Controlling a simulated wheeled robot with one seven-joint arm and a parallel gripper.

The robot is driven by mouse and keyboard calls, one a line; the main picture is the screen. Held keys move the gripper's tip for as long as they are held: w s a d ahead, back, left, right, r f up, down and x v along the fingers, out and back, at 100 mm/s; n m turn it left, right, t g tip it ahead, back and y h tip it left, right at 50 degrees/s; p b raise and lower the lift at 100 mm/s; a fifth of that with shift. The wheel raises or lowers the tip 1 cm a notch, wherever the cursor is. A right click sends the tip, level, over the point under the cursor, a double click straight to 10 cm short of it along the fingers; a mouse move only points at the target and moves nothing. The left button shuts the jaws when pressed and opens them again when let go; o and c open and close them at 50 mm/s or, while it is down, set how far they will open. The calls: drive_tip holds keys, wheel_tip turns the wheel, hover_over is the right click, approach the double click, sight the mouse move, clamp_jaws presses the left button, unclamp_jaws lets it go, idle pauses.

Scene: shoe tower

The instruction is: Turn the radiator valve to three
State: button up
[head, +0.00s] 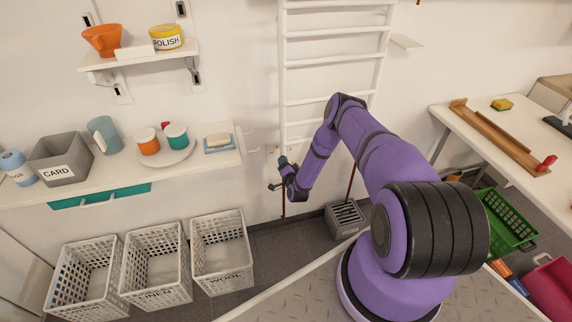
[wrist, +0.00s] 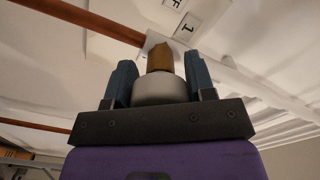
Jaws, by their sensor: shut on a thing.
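The white ladder-shaped radiator (head: 335,67) is on the wall in the head view. My gripper (head: 283,168) is at its lower left corner. In the wrist view my gripper (wrist: 160,76) has its two blue-grey fingers on either side of a pale round valve knob (wrist: 160,91), shut on it. A brass piece (wrist: 159,57) stands beyond the knob. A white label reading "1" (wrist: 186,27) shows past it, with another label partly cut off. A "3" and any pointer mark are not visible. In the head view my gripper hides the valve.
A shelf (head: 215,162) with cups and a soap dish is left of my gripper. White crates (head: 221,252) stand below it. A grey grated box (head: 345,218) sits on the floor to the right. Reddish-brown pipes (head: 283,207) run below the radiator.

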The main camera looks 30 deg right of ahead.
drive_tip(key=o, duration=0.9)
drive_tip(key=shift+s, duration=0.15)
drive_tip(key=v, duration=1)
drive_tip(key=shift+s+a, duration=0.1)
drive_tip(key=shift+s, duration=0.2)
